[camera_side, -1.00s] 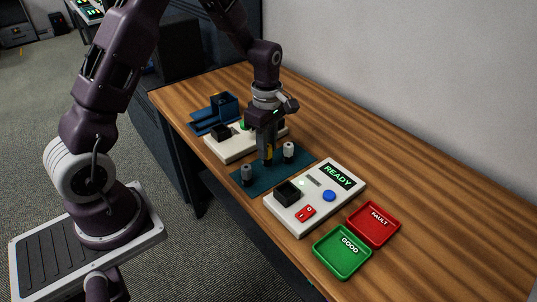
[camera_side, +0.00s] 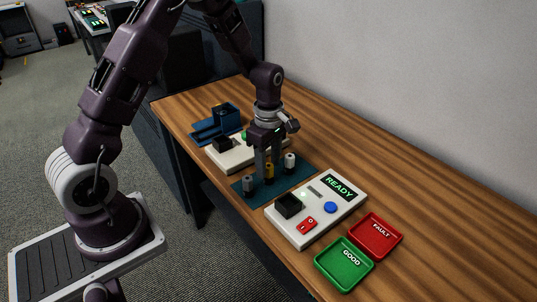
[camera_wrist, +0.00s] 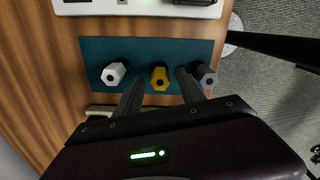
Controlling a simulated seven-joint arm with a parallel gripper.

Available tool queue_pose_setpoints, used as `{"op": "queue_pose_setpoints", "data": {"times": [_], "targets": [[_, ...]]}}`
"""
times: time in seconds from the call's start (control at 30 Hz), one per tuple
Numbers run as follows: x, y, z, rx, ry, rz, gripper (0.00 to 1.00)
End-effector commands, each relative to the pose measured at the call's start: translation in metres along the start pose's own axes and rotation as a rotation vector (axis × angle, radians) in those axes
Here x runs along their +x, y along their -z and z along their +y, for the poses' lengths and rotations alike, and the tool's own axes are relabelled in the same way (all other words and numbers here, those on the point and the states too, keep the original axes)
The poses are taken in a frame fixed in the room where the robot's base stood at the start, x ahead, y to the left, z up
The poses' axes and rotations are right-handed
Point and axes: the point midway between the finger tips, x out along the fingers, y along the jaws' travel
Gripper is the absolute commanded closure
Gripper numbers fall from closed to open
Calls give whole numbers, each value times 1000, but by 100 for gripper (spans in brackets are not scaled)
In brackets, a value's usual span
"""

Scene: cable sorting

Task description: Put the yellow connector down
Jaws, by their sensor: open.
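The yellow connector (camera_side: 269,172) stands upright on the dark teal mat (camera_side: 300,178), between a white connector (camera_side: 289,162) and a grey connector (camera_side: 248,184). In the wrist view the yellow connector (camera_wrist: 160,78) sits in the middle of the row, with the white one (camera_wrist: 114,74) to its left and the grey one (camera_wrist: 206,76) to its right. My gripper (camera_side: 268,178) is open, its fingers on either side of the yellow connector. In the wrist view a gap shows between the fingers (camera_wrist: 160,86) and the yellow connector.
A white tester box (camera_side: 318,208) with a READY screen, red switch and blue button stands in front of the mat. Green GOOD (camera_side: 344,264) and red FAULT (camera_side: 376,236) trays lie beyond it. Another white box (camera_side: 228,153) and a blue holder (camera_side: 222,118) stand behind.

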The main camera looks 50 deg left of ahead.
Motion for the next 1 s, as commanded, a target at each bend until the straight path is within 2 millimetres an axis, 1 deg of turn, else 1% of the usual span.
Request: {"op": "queue_pose_setpoints", "data": {"times": [0.2, 0.33, 0.43, 0.5, 0.63, 0.67, 0.7, 0.77, 0.8, 0.83, 0.87, 0.9, 0.97, 1.0], "targets": [[-58, -1, 2, 2, -8, 0, 53], [-90, -1, 1, 2, -6, 0, 53], [-106, 0, 1, 1, -4, 0, 53], [-112, 0, 0, 1, -1, 0, 53], [-117, 0, -1, 5, -2, -1, 53], [-120, -1, -2, 20, -6, -3, 53], [-128, -3, -7, 61, -20, -7, 53], [-150, -8, -21, 182, -57, -15, 53], [-168, -12, -36, 300, -93, -18, 53], [-183, -14, -51, 406, -124, -17, 53], [-197, -17, -67, 522, -158, -12, 53], [-213, -20, -91, 684, -204, 3, 53], [-231, -22, -128, 931, -271, 42, 53], [-239, -22, -152, 1090, -314, 77, 53]]}}
